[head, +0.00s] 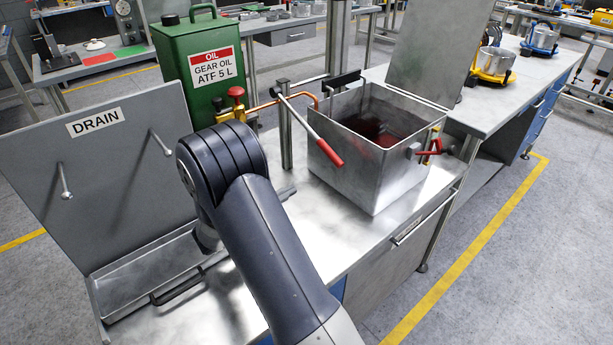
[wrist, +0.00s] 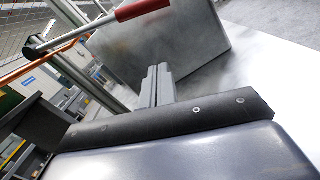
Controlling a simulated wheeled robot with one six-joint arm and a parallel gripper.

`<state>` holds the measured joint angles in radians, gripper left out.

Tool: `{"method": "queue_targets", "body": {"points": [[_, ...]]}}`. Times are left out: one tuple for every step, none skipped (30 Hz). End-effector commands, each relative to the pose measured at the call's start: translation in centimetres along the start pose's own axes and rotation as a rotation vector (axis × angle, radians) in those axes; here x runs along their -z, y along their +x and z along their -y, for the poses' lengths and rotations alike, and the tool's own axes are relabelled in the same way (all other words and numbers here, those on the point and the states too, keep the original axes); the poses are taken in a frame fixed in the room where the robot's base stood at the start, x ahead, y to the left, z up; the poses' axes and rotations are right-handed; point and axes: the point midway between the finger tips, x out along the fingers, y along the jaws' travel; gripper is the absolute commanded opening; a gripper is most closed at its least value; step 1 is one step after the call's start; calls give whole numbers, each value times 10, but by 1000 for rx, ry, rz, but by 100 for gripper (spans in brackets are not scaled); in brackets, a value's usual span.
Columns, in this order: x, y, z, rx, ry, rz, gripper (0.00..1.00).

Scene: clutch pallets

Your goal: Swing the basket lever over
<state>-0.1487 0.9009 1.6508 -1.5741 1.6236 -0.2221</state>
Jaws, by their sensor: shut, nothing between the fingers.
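The lever is a steel rod with a red grip (head: 326,153). It runs from a post (head: 285,125) down across the near left side of an open metal tank (head: 372,180). In the wrist view the red grip (wrist: 142,9) shows at the top, with the rod going left. My gripper (wrist: 158,78) has its fingers together, with nothing between them. It is below and apart from the lever, pointing at the tank wall (wrist: 190,40). The basket itself cannot be made out in the dark liquid.
A green oil can (head: 200,85) stands behind my arm. A copper pipe with a red-knobbed valve (head: 236,93) passes near the post. The drain tray (head: 150,270) is at left. A red-handled tap (head: 428,150) is on the tank's right.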

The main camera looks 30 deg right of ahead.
Motion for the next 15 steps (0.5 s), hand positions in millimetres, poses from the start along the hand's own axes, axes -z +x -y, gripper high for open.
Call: {"method": "queue_targets", "body": {"points": [[-1,6,0,3,0,1,0],[-1,10,1,4,-1,2,0],[-1,17,1,5,-1,2,0],[-1,23,1,5,-1,1,0],[-1,29,1,6,-1,1,0],[-2,37,1,5,-1,2,0],[-2,44,1,7,-1,2,0],[-2,51,1,6,-1,2,0],[-2,60,1,7,0,2,0],[-2,66,1,6,0,2,0],[-2,73,1,6,0,2,0],[-2,81,1,6,0,2,0],[-2,87,1,5,0,2,0],[-2,93,1,6,0,2,0],[-3,99,1,4,0,1,0]]}}
